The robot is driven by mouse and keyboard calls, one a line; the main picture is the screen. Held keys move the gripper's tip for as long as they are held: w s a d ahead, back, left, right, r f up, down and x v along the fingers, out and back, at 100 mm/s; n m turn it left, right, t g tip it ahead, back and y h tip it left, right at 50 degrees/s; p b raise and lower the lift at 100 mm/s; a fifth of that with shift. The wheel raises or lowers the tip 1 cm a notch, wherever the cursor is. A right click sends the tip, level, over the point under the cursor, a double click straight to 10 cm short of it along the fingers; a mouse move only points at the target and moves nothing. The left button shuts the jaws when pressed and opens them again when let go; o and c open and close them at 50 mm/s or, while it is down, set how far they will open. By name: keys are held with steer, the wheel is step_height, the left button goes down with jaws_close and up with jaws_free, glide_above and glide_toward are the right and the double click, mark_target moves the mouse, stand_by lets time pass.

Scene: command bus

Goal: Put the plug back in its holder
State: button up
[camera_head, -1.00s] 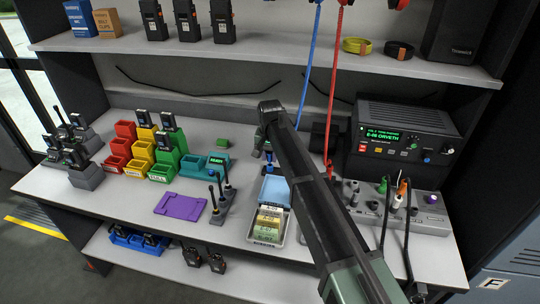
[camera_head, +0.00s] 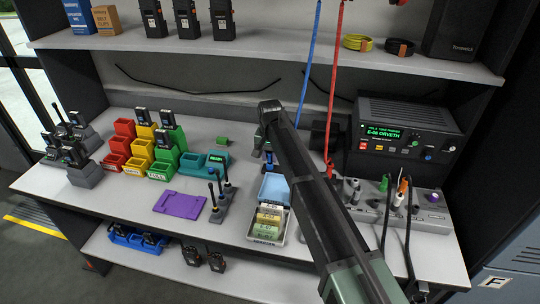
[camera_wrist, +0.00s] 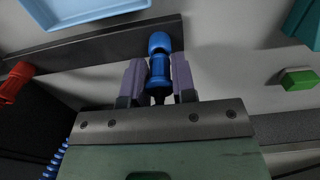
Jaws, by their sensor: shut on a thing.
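In the wrist view, a blue plug (camera_wrist: 158,66) with a rounded blue head sits between the purple-grey finger pads of my gripper (camera_wrist: 159,80). The pads press on it from both sides. I cannot tell for sure which fitting is the holder; a dark mount (camera_head: 322,137) stands at the back, right of my arm.
A blue cord (camera_head: 309,50) and a red cord (camera_head: 333,80) hang near my arm. A red plug (camera_wrist: 16,82) shows in the wrist view. A radio unit (camera_head: 405,140) and a socket panel (camera_head: 420,217) stand right. Coloured bins (camera_head: 165,160) and a green block (camera_head: 222,141) are left.

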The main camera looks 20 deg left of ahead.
steer(key=shift+f+b, duration=0.65)
steer(key=shift+f, duration=0.05)
stand_by(0.5)
steer(key=o, duration=0.9)
steer(key=shift+c, duration=0.2)
steer(key=shift+r, duration=0.15)
step_height(320, 180, up, 8)
steer(key=p, duration=0.8)
